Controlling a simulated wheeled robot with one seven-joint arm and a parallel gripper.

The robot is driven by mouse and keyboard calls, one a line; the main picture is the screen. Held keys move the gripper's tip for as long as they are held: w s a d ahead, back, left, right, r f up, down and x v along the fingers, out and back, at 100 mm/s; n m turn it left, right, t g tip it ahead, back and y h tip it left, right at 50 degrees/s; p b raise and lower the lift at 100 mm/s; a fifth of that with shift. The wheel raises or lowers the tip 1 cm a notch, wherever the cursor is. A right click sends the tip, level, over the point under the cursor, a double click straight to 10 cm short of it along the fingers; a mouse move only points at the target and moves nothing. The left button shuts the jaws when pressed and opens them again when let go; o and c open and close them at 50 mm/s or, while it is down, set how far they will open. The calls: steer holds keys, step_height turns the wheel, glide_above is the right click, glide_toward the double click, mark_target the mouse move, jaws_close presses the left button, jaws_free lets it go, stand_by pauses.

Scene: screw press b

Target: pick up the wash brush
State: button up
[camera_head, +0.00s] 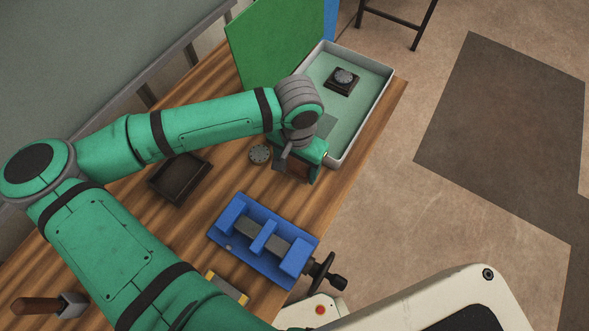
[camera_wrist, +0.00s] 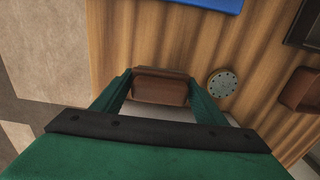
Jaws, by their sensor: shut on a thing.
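The wash brush (camera_wrist: 160,87) shows in the wrist view as a reddish-brown block between my two green fingers. My gripper (camera_wrist: 160,90) is shut on it, with a finger against each end. Its underside is hidden, and I cannot tell whether it touches the bench. In the head view my gripper (camera_head: 297,172) points down over the bench beside the near end of the white-rimmed tray. There its own body hides most of the brush.
The white-rimmed tray (camera_head: 349,150) holds a dark block with a round disc (camera_head: 344,77). A loose grey disc (camera_head: 260,155) lies left of my gripper. A dark tray (camera_head: 180,178) and a blue screw press (camera_head: 237,240) stand on the bench. A green panel (camera_head: 270,40) stands behind.

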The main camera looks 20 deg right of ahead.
steer(key=s+d+r, duration=0.6)
steer(key=s+r, duration=0.3)
steer(key=s, duration=0.3)
steer(key=shift+s+d+r, duration=0.15)
steer(key=shift+s+r, duration=0.15)
steer(key=shift+o, duration=0.9)
